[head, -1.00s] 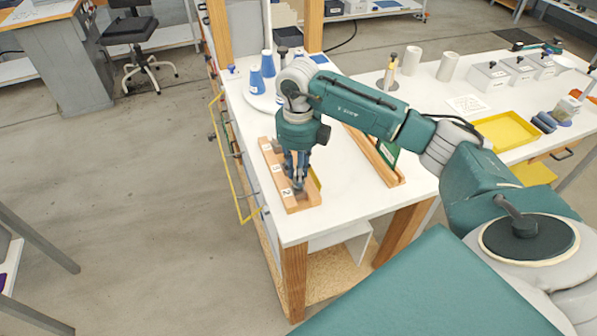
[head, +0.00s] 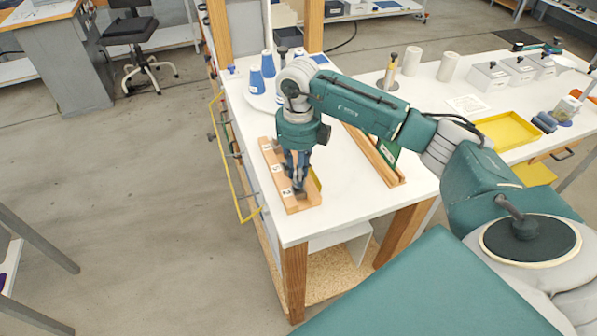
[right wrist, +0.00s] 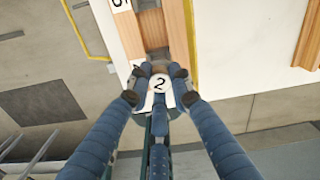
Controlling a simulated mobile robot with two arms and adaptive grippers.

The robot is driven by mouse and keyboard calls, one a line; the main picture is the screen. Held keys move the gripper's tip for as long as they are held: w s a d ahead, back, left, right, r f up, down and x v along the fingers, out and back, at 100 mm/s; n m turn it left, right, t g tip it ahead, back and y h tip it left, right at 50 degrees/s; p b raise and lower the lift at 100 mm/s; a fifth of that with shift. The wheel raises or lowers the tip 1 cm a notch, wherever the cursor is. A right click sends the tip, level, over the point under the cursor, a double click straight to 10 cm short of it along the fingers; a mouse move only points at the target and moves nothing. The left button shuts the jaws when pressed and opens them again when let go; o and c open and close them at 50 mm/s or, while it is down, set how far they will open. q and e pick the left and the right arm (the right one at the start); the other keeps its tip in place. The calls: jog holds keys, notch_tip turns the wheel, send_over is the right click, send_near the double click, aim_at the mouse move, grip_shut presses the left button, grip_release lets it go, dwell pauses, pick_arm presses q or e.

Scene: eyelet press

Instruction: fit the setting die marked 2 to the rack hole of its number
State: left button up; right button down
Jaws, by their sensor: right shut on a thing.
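The wooden rack (head: 306,204) lies near the left edge of the white table, with white number labels along its left side. Its near end shows in the right wrist view (right wrist: 177,25). My right gripper (head: 300,184) points down over the near end of the rack, beside the nearest label. In the right wrist view it is shut on the setting die marked 2 (right wrist: 159,85), whose white numbered face lies between the fingertips. My left gripper is not in view.
A long wooden holder (head: 372,153) with a green panel stands to the right of the rack. A yellow tray (head: 507,131) and grey boxes (head: 489,77) are at the right. The table's front left corner is clear.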

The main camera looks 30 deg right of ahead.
jog(key=shift+f+b, duration=0.35)
jog(key=shift+f, duration=0.1)
dwell(1.8)
jog(key=shift+f+b, duration=1.1)
jog(key=shift+f, duration=0.1)
jog(key=shift+r, duration=0.1)
jog(key=c, duration=1.5)
grip_release()
jog(key=shift+r, duration=0.15)
jog(key=shift+r+p, duration=1.7)
jog(key=shift+r, duration=0.65)
